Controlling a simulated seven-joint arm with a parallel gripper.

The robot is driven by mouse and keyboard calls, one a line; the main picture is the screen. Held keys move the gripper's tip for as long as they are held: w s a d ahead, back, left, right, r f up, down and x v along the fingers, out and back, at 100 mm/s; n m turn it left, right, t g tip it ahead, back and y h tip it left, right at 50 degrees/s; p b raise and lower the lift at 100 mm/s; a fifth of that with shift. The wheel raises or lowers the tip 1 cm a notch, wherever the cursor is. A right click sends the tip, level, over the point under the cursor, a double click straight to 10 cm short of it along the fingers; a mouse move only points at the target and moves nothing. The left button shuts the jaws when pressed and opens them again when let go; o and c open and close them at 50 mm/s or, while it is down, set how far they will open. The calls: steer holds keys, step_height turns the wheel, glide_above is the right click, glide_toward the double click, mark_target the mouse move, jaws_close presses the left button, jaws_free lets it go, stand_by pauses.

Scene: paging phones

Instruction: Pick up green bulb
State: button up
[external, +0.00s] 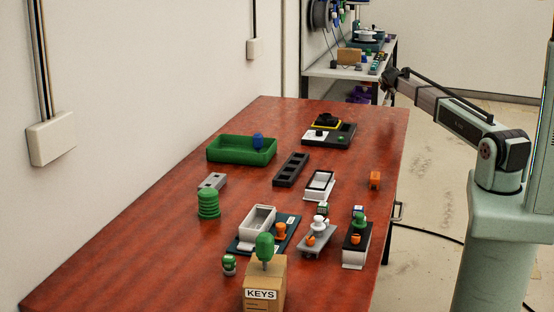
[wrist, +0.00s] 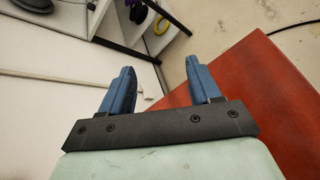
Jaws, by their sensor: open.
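Several green things could be the green bulb, and I cannot tell which is meant. A large green rounded knob (external: 265,246) stands on a stem above the tan KEYS box (external: 264,283) at the front. A smaller green bulb-shaped piece (external: 359,219) sits on the black-and-white unit at the right front.
The red table (external: 130,255) holds a green tray (external: 228,155) with a blue piece, a green ribbed stack (external: 208,204), a black slotted rack (external: 291,169), an orange block (external: 375,180) and a white bin (external: 258,220). The left front of the table is clear.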

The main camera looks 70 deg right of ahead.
steer(key=w+a+r+n+t+y, duration=0.1)
steer(key=w+a+t+y, duration=0.1)
steer(key=w+a, duration=1.35)
steer(key=w+a+n+t+y, duration=0.1)
steer(key=w+a+y, duration=0.1)
steer(key=w+a, duration=1.35)
steer(key=w+a+n+y, duration=0.1)
steer(key=w+a, duration=0.5)
steer(key=a, duration=0.5)
steer(key=w+a+n+y, duration=0.1)
steer(key=w+a+y, duration=0.1)
steer(key=w+a, duration=0.65)
steer(key=w+a+n+y, duration=0.1)
steer(key=w+a, duration=0.2)
steer(key=a, duration=1.1)
steer(key=w+a+n+y, duration=0.1)
steer(key=a+y, duration=0.1)
steer(key=a, duration=1.9)
step_height(320, 180, up, 5)
steer(key=n+g+y, duration=0.2)
steer(key=n+g, duration=0.2)
steer(key=n, duration=0.2)
glide_above(229, 257)
step_height(229, 257, down, 13)
